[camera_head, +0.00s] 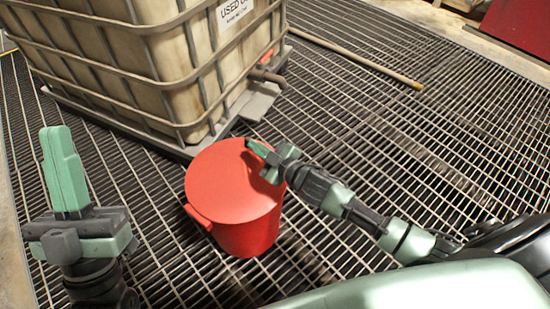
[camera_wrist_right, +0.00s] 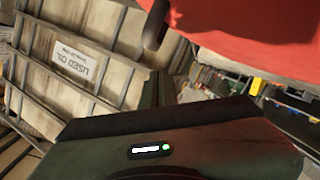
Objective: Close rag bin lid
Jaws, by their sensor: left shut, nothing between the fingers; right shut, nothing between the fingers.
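The red rag bin (camera_head: 247,233) stands upright on the grating in the head view. Its round red lid (camera_head: 226,182) lies flat across the top and looks closed. My right gripper (camera_head: 258,150) is shut and empty at the lid's far right edge; whether it touches the lid I cannot tell. In the right wrist view a red surface of the bin or lid (camera_wrist_right: 250,35) fills the upper right. My left gripper (camera_head: 63,165) is shut and empty, pointing up at the left, apart from the bin.
A caged used-oil tank (camera_head: 150,65) on a pallet stands just behind the bin. A long pole (camera_head: 355,58) lies on the grating at the back. The metal grating (camera_head: 440,130) to the right is mostly clear. A red panel (camera_head: 518,28) is at the far right.

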